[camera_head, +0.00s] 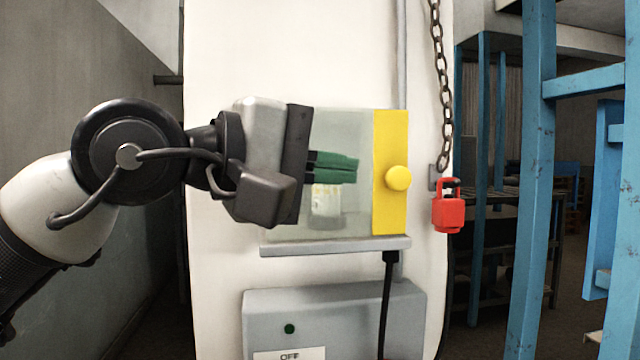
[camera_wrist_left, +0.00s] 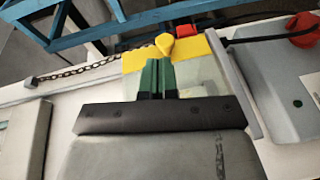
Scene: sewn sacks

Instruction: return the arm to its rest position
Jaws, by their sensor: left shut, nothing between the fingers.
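My left arm comes in from the left in the head view. Its left gripper (camera_head: 358,168) has green fingers pressed together, with nothing between them. The fingers are in front of a clear panel (camera_head: 350,128) with a yellow strip (camera_head: 391,130) and a yellow knob (camera_head: 398,178) at its right edge. The fingertips end a little left of the strip; I cannot tell whether they touch the panel. In the left wrist view the shut gripper (camera_wrist_left: 158,64) points toward the yellow knob (camera_wrist_left: 166,44). A pale item with a label (camera_head: 326,204) shows behind the panel. My right gripper is out of view.
A grey ledge (camera_head: 335,246) runs under the panel. A red padlock (camera_head: 448,212) and a chain (camera_head: 441,90) hang at right. Blue posts (camera_head: 532,180) stand further right.

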